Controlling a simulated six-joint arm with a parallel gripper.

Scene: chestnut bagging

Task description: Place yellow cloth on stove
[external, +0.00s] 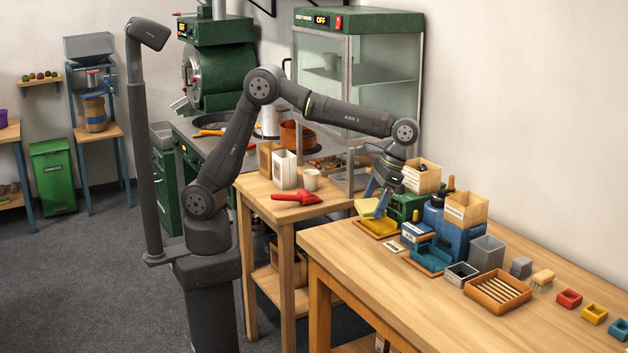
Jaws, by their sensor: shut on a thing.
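My gripper (374,193) is at the back left corner of the front wooden table. It is shut on the pale yellow cloth (369,208), which hangs just above a yellow tray (381,234). I cannot tell whether the cloth touches the tray. The stove (184,127), with a grey top and green front, stands behind my arm, left of the middle of the view. A dark pan (237,124) and a copper pot (297,135) are on its top. My arm hides part of the stove.
A smaller wooden table (256,195) holds a red scoop (295,198), a white container (286,170) and a cup (311,180). Blue and green containers with boxes (422,177) crowd close right of my gripper. A slatted wooden tray (497,308) lies farther right. The front table's left part is clear.

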